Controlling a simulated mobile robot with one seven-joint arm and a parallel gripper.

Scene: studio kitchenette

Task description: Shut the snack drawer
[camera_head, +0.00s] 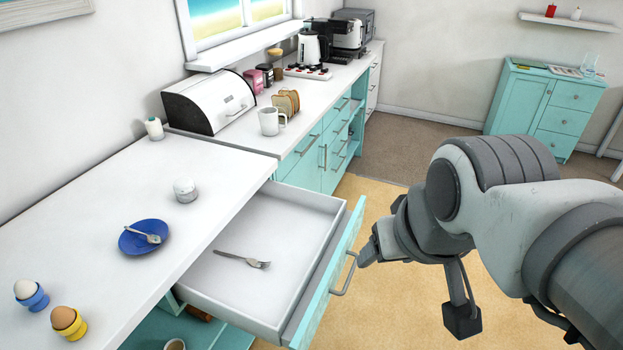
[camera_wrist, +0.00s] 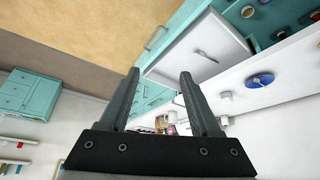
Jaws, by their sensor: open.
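The snack drawer (camera_head: 322,208) is pulled well out from under the near white counter. It has a turquoise front (camera_head: 335,268) with a metal bar handle (camera_head: 345,274) and a white inside. A fork (camera_head: 243,259) lies in it. My gripper (camera_head: 366,256) is just right of the handle, in front of the drawer front; I cannot tell whether it touches. In the wrist view my gripper (camera_wrist: 160,76) has its two fingers apart with nothing between them. The drawer also shows there beyond the fingers (camera_wrist: 178,68), with its handle (camera_wrist: 155,38).
On the near counter (camera_head: 85,197) are a blue plate (camera_head: 133,242) with a fork, egg cups (camera_head: 68,322) and a white jar (camera_head: 186,190). Open shelving (camera_head: 170,328) shows below the drawer. Open floor (camera_head: 400,310) lies right of the drawer. A turquoise cabinet (camera_head: 520,100) stands far right.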

